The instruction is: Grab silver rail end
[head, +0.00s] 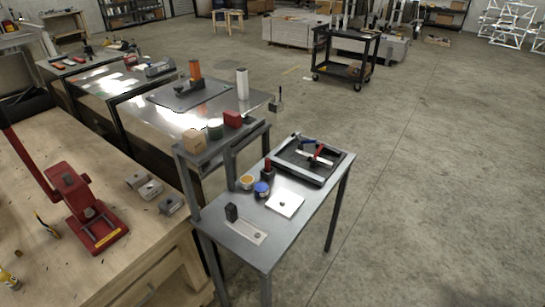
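A dark tray (341,161) sits at the far end of a small grey metal table (268,245). A silver bar (293,172) lies along the tray's near side; it looks like the silver rail, but it is too small to tell its ends apart. A red-and-silver tool (318,155) and a blue-handled tool (306,140) lie in the tray close to the bar. Neither of my grippers shows in the head view, so I cannot see their distance from the rail.
On the small table are a blue-lidded can (262,189), a white plate (285,204) and a black block (231,212). A wooden bench (50,200) with a red press (75,195) stands left. Open concrete floor (440,190) lies right.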

